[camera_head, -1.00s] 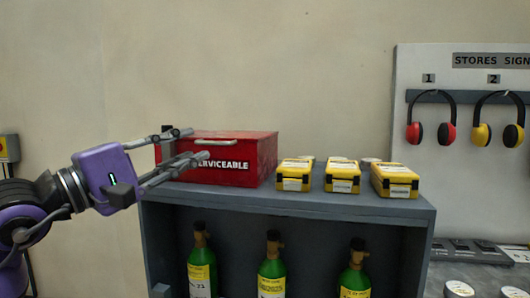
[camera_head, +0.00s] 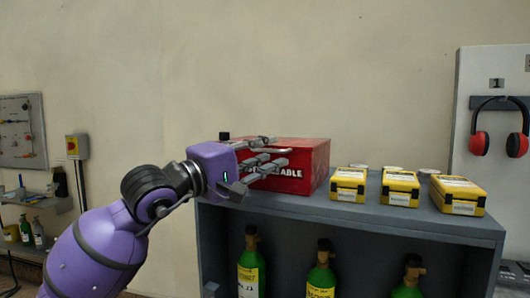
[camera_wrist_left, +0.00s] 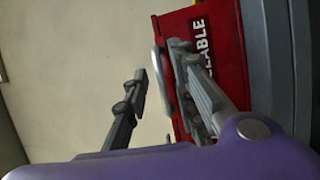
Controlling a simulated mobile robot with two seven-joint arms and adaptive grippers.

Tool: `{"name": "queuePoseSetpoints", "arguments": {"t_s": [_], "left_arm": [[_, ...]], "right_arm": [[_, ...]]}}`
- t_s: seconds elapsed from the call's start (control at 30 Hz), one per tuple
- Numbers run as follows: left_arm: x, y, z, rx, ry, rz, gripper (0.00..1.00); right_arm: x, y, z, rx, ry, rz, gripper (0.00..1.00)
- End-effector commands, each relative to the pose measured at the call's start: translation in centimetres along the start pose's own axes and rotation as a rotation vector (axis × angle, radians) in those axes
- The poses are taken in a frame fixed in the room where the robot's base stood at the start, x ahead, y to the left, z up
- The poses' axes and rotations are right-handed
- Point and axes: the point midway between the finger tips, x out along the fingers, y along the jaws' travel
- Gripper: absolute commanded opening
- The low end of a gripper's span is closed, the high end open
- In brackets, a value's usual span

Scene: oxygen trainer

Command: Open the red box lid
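The red box (camera_head: 317,165) stands at the left end of the grey cabinet's top, its lid closed. White lettering on its front is partly hidden by my left gripper (camera_head: 280,150). The lid's metal handle (camera_head: 286,151) is on the front, near the fingers. My left gripper is open, with one finger above the handle and one below it in the head view. In the left wrist view, the handle (camera_wrist_left: 157,65) shows between the spread fingers, closer to the right-hand finger. I cannot tell whether a finger touches it. My right gripper is not in view.
Several yellow cases (camera_head: 399,188) stand on the grey cabinet (camera_head: 345,216), right of the box. Green cylinders (camera_head: 320,276) stand inside it below. Red ear defenders (camera_head: 480,143) hang on a board at right. A bare wall is behind.

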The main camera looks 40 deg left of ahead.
Motion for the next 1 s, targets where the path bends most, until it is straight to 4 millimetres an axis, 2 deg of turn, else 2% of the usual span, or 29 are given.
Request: {"name": "queuePoseSetpoints", "arguments": {"t_s": [0.07, 0.27, 0.73, 0.87, 1.0], "left_arm": [[0.0, 0.0, 0.0, 0.000, 0.000, 0.000, 0.24], [0.0, 0.0, 0.0, 0.000, 0.000, 0.000, 0.00], [0.0, 0.4, 0.0, -0.003, 0.000, -0.005, 0.00], [0.1, 1.5, -0.1, -0.011, -0.001, -0.028, 0.00], [0.5, 3.7, -0.2, -0.033, 0.000, -0.083, 0.00]], "right_arm": [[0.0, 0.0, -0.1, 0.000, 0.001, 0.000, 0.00], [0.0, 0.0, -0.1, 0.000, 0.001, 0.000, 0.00], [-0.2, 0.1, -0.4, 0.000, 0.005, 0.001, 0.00], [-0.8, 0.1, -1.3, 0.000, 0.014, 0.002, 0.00], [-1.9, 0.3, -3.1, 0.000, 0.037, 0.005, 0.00]]}}
